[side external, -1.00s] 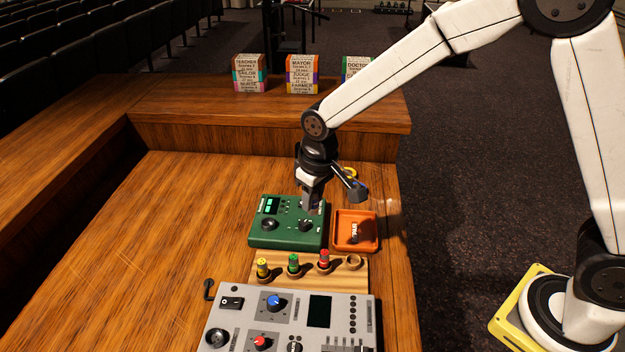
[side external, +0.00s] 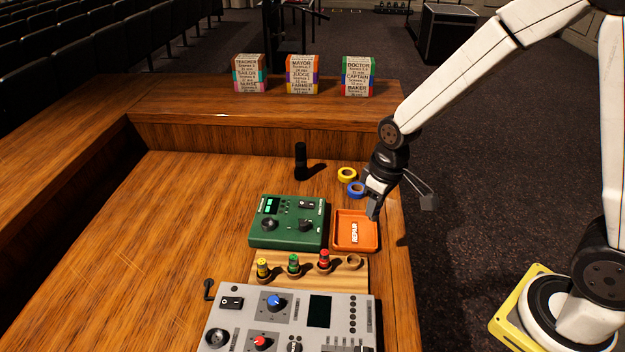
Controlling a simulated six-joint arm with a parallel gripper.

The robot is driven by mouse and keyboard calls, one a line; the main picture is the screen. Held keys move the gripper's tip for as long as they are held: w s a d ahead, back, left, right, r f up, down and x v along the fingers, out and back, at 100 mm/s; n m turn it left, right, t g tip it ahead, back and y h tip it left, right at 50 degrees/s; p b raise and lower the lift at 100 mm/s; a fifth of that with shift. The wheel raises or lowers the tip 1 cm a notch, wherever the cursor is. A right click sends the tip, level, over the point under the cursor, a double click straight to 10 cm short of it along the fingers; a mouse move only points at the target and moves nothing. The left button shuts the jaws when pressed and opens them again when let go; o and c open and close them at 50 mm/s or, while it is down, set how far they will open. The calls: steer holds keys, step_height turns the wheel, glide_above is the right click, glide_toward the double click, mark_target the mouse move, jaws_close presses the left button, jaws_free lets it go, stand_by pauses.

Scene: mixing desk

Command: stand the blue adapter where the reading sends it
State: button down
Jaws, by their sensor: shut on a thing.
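My gripper (side external: 373,210) is shut and points down over the right part of the orange tray marked REPAIR (side external: 340,246). The thing between its fingers, taken as the blue adapter, is hidden by them; I cannot make out its colour or tilt. The green tester (side external: 286,237) stands left of the tray, with a lit green display (side external: 270,206) too small to read. A wooden rack (side external: 330,284) in front holds a yellow adapter (side external: 262,267), a green adapter (side external: 293,262) and a red adapter (side external: 324,258); its rightmost hole (side external: 354,262) is empty.
A grey mixer (side external: 240,325) fills the front. A black upright cylinder (side external: 301,160), a yellow tape roll (side external: 347,174) and a blue tape roll (side external: 356,189) are behind the tester and tray. Three lettered blocks (side external: 302,76) stand on the back ledge. The desk's left is clear.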

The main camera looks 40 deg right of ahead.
steer(key=s+d+f, duration=0.1)
steer(key=s+d, duration=0.3)
steer(key=s, duration=0.1)
steer(key=shift+s, duration=0.35)
glide_above(353, 231)
steer(key=s, duration=0.1)
step_height(353, 231, down, 9)
steer(key=shift+f, duration=0.15)
steer(key=shift+f, duration=0.1)
steer(key=shift+w+f, duration=0.2)
steer(key=shift+f, duration=1.6)
steer(key=shift+f, duration=0.15)
